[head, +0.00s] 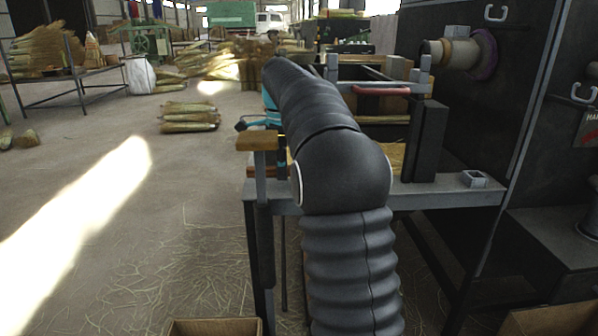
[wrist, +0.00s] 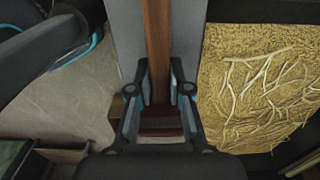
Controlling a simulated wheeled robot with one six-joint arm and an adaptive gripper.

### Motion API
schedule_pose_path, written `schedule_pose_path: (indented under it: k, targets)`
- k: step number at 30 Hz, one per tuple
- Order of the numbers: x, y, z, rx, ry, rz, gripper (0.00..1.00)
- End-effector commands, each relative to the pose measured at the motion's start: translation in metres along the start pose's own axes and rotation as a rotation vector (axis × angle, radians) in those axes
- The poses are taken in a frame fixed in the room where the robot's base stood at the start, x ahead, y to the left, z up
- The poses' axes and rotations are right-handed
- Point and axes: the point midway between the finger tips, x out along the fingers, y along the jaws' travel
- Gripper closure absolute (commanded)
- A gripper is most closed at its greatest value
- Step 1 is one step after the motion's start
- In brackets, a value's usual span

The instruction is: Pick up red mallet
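The red mallet shows in the wrist view, with a brown wooden handle (wrist: 157,40) running up the picture and a dark red head (wrist: 160,122) near the palm. My gripper (wrist: 159,72) has one finger on each side of the handle. The fingers are very near the handle, but whether they touch it I cannot tell. In the head view my arm hides most of the gripper and the mallet.
A grey metal frame bench (head: 450,197) stands under my arm. A red bar (head: 381,91) is on the machine behind it. In the wrist view a straw-filled area (wrist: 250,95) lies right of a grey beam (wrist: 189,35). Floor at left is mostly open.

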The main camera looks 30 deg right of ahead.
Motion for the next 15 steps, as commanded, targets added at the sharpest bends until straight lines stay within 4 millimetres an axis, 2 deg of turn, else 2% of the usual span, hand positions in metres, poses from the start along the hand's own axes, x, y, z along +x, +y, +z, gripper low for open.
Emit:
schedule_pose_path:
  k: [10, 15]
  targets:
    - [-0.002, 0.0, 0.0, 0.0, 0.0, -0.001, 1.0]
    - [-0.012, 0.0, 0.0, 0.0, 0.0, -0.001, 1.0]
